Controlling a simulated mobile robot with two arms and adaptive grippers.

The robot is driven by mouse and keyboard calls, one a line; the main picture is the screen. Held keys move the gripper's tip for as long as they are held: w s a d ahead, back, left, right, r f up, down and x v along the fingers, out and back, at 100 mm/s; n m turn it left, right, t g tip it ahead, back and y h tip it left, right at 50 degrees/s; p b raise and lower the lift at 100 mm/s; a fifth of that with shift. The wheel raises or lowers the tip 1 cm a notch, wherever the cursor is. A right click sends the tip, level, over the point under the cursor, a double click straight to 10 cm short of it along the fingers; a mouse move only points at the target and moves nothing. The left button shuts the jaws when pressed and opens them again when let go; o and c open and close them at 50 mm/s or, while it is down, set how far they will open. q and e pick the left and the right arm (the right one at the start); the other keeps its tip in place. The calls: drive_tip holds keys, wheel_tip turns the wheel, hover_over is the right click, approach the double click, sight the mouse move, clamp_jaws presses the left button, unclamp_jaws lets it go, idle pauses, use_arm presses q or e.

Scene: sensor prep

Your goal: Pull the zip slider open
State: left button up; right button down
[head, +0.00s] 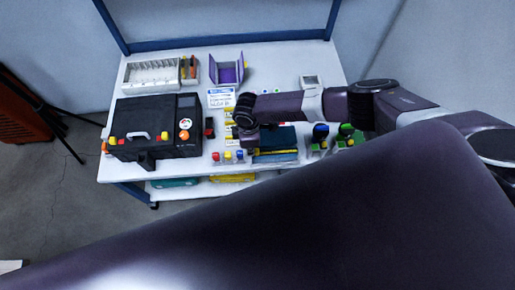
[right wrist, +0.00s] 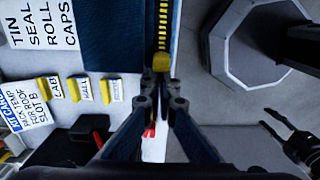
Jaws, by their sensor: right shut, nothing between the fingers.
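The dark blue pouch (head: 283,135) lies on the table in the head view, with its yellow zip (head: 277,152) along the near side. In the right wrist view the pouch (right wrist: 113,35) is at the top, and the yellow-and-black zip (right wrist: 163,25) runs down to a yellow slider (right wrist: 161,63). My right gripper (right wrist: 164,88) is shut and empty, its fingertips just below the slider in that view. Whether they touch it I cannot tell. In the head view the right gripper (head: 249,143) is at the pouch's left end.
A black case (head: 155,125) stands left on the white table. Yellow label tags (head: 231,128) lie left of the gripper.

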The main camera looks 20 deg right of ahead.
sight(284, 151)
idle(0.3)
drive_tip(key=shift+s+d+p, duration=0.25)
drive_tip(key=shift+d+p, duration=0.1)
drive_tip(key=shift+d, duration=0.5)
drive_tip(key=shift+s+d+p, duration=0.25)
drive_tip(key=shift+d+p, duration=0.05)
drive_tip(key=shift+d, duration=0.5)
drive_tip(key=shift+s+d+p, duration=0.25)
drive_tip(key=shift+d+p, duration=0.1)
drive_tip(key=shift+d, duration=0.5)
drive_tip(key=shift+s+d+p, duration=0.25)
drive_tip(key=shift+s+d, duration=0.1)
drive_tip(key=shift+d, duration=0.95)
drive_tip(key=shift+s+d+p, duration=0.3)
drive_tip(key=shift+s+d, duration=0.05)
drive_tip(key=shift+d, duration=0.9)
drive_tip(key=shift+s+d+p, duration=0.25)
drive_tip(key=shift+s+d, duration=0.1)
drive_tip(key=shift+d, duration=0.95)
drive_tip(key=shift+a, duration=0.15)
drive_tip(key=shift+w+a, duration=0.1)
drive_tip(key=shift+a, duration=0.2)
wheel_tip(284, 151, up, 7)
drive_tip(key=p, duration=0.6)
drive_tip(key=shift+p, duration=0.3)
